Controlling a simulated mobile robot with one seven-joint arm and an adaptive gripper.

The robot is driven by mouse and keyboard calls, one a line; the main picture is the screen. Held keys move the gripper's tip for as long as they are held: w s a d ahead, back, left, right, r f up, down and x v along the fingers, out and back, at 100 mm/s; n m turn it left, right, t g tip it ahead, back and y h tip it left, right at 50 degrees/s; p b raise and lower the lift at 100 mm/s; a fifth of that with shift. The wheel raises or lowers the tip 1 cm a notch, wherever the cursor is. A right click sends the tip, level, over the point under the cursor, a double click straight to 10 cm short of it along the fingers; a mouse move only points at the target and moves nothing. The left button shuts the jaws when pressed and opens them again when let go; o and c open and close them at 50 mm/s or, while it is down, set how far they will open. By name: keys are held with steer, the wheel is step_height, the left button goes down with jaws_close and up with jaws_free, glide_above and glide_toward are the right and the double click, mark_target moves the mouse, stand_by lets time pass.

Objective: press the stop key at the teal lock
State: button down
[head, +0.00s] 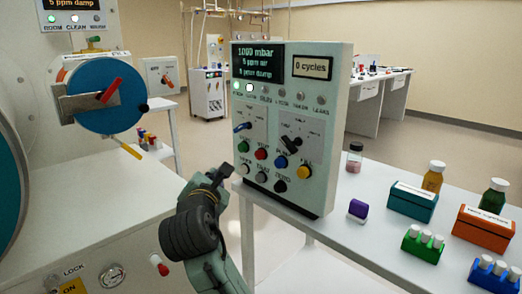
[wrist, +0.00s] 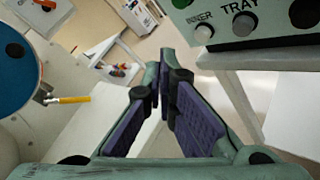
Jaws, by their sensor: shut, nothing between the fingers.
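The pale-green control box (head: 330,185) stands at the table's left end, its face with a screen, lamps, two levers and keys. A red key (head: 261,154) sits between a green key (head: 243,147) and a blue key (head: 281,161); the labels above them are too small to read surely. In the wrist view the box's lower edge shows a white key (wrist: 203,33) marked INNER and a grey key (wrist: 245,23) marked TRAY. The blue-teal round lock door (head: 105,105) is at left. My gripper (head: 223,172) is shut and empty, left of the box's lower left edge, apparently apart from it.
The white table (head: 375,215) right of the box holds bottles, a purple block (head: 357,210), a teal box (head: 412,203), an orange box (head: 484,232) and vial racks. The glovebox body (head: 60,200) stands at left. A yellow-handled lever (head: 131,151) projects below the round door.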

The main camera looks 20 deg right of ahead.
mark_target(260, 155)
steer(key=shift+d+f, duration=0.1)
steer(key=shift+d, duration=0.5)
steer(key=w+d, duration=0.3)
steer(key=d, duration=0.5)
steer(key=shift+d, duration=0.2)
stand_by(1.2)
steer(key=shift+w+d, duration=0.1)
steer(key=shift+d, duration=0.2)
steer(key=shift+w+d, duration=0.25)
steer(key=shift+d, duration=0.4)
stand_by(0.8)
stand_by(0.4)
steer(key=shift+s+a, duration=0.2)
steer(key=shift+a, duration=0.3)
steer(key=shift+s+a, duration=0.2)
steer(key=shift+a, duration=0.3)
